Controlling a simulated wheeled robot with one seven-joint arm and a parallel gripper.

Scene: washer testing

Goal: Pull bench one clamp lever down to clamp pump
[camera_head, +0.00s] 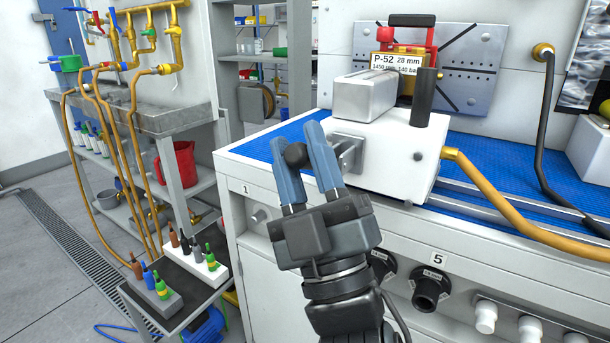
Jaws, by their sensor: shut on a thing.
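My gripper (306,150) has two blue fingers closed around the dark ball knob (296,155) of the clamp lever, at the left side of the white clamp block. A grey metal bracket (347,150) shows just right of the fingers. The rest of the lever is mostly hidden by my fingers. The white clamp block (405,150) stands on bench one (247,219), which bears a "1" label. The pump, labelled P-52 28 mm (398,62), is yellow and red and sits behind the block's grey box (368,96) and dark upright cylinder (423,97).
A yellow hose (500,205) runs right from the block over the blue ribbed benchtop (480,160). Black ports and white fittings line the bench front.

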